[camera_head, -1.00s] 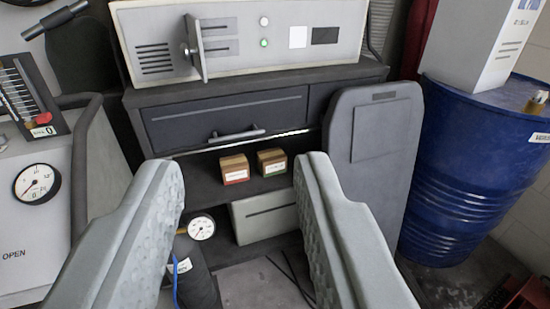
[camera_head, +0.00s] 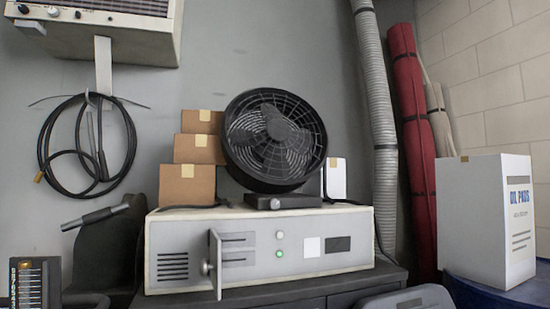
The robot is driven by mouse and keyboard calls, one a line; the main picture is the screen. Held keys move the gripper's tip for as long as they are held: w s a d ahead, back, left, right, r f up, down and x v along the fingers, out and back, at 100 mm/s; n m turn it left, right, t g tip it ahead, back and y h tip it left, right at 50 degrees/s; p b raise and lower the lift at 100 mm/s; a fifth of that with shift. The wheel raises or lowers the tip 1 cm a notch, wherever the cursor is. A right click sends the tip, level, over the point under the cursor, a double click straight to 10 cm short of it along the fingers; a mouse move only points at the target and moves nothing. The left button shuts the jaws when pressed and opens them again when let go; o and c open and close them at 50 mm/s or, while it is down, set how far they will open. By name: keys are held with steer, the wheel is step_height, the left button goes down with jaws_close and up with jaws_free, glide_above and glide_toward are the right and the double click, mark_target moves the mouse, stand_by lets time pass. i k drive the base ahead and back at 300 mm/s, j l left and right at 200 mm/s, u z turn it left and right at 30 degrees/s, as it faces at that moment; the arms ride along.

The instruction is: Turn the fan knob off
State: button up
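A black round fan (camera_head: 272,138) stands on top of a light grey metal box, facing forward. Its low base carries a small light-coloured knob (camera_head: 275,203) at the front. The knob is too small to tell which way it is turned. My gripper is out of view now, so its distance to the knob cannot be seen.
The metal box (camera_head: 345,256) has a small door standing open at its front and a lit green button (camera_head: 279,253). Stacked cardboard boxes (camera_head: 188,185) stand left of the fan. A white oil pads box (camera_head: 487,220) is at the right. A heater (camera_head: 110,28) hangs upper left.

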mark_target(274, 204)
steer(key=i+l+u, duration=0.1)
steer(key=l+u, duration=0.15)
steer(key=l, duration=0.4)
steer(key=i+l+u, duration=0.1)
steer(key=l+u, duration=0.15)
steer(key=l, duration=0.35)
